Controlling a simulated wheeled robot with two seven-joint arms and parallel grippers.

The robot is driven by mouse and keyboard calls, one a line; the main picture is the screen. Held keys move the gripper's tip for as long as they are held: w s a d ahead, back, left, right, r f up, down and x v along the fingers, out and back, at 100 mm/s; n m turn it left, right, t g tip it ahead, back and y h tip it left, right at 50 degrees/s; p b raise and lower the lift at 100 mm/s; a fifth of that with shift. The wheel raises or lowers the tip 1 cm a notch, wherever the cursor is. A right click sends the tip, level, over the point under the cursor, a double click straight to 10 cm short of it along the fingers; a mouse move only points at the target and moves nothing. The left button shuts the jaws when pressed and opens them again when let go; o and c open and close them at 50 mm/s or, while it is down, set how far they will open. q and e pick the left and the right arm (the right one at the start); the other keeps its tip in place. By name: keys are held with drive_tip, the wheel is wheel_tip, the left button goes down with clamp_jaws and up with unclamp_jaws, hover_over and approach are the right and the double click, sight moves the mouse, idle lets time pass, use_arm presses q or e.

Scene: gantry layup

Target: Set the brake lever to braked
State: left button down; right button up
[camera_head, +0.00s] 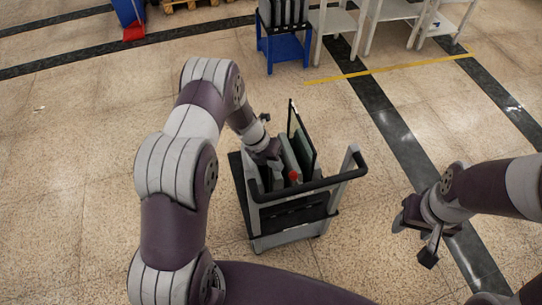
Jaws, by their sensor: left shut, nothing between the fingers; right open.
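A cart (285,243) with a grey frame and a black push handle (318,185) stands on the floor in front of me. A small red knob (294,176), likely the end of the brake lever, shows inside the handle end. Most of the lever is hidden, so I cannot tell its setting. My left gripper (277,164) is shut and empty, over the cart just left of and above the red knob. I cannot tell whether it touches the lever. My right gripper (412,238) is open and empty, to the right of the cart and apart from it.
Upright dark panels (301,135) stand on the cart beside my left gripper. A blue stand (285,50) and pale tables (333,22) are at the back. A blue bin (129,10) is at the back left. The tiled floor around the cart is clear.

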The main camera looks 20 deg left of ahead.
sight(296, 181)
use_arm(q)
drive_tip(key=x, duration=0.3)
drive_tip(key=shift+d+f, duration=0.15)
drive_tip(key=shift+f, duration=0.1)
use_arm(e)
drive_tip(key=shift+r, duration=0.1)
